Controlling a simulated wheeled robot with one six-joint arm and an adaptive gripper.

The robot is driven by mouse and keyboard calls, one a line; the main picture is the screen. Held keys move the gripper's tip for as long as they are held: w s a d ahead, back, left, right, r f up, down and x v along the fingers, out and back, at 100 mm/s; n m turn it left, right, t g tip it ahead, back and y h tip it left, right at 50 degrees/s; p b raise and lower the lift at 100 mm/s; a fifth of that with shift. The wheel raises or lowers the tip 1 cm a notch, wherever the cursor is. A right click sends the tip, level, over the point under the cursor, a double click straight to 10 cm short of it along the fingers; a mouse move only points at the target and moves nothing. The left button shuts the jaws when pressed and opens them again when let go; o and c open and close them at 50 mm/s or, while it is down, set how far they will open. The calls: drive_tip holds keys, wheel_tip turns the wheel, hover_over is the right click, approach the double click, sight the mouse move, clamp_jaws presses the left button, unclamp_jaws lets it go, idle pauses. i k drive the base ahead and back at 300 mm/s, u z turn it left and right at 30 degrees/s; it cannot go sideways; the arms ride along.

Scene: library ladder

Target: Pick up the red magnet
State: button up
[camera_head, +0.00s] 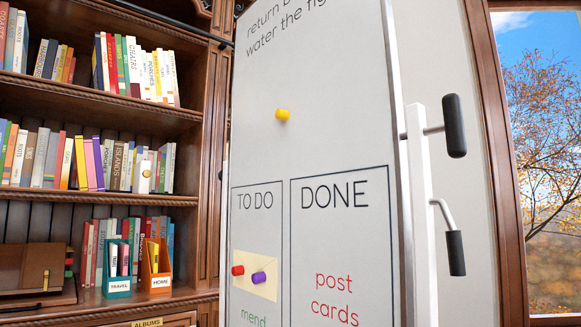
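The red magnet (238,270) is a small knob on the whiteboard (330,120), low in the TO DO box. It sits on the left part of a cream note (266,291). A purple magnet (258,277) sits on the same note just to its right, close to it. A yellow magnet (282,114) is alone higher up on the board, above the two boxes. My gripper is not in view, so its state and its distance from the red magnet do not show.
A white post (419,200) with black-gripped handles (454,125) stands at the board's right edge. A bookshelf (100,105) fills the left, with a teal TRAVEL holder (117,286) and an orange HOME holder (159,281). A window (545,150) is at the far right.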

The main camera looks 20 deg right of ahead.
sight(236, 271)
drive_tip(key=u, duration=0.35)
drive_tip(key=k, duration=0.85)
drive_tip(key=u, duration=1.55)
drive_tip(key=i, duration=1.5)
drive_tip(key=z, duration=1.35)
drive_tip(key=i, duration=0.95)
drive_tip(key=z, duration=1.05)
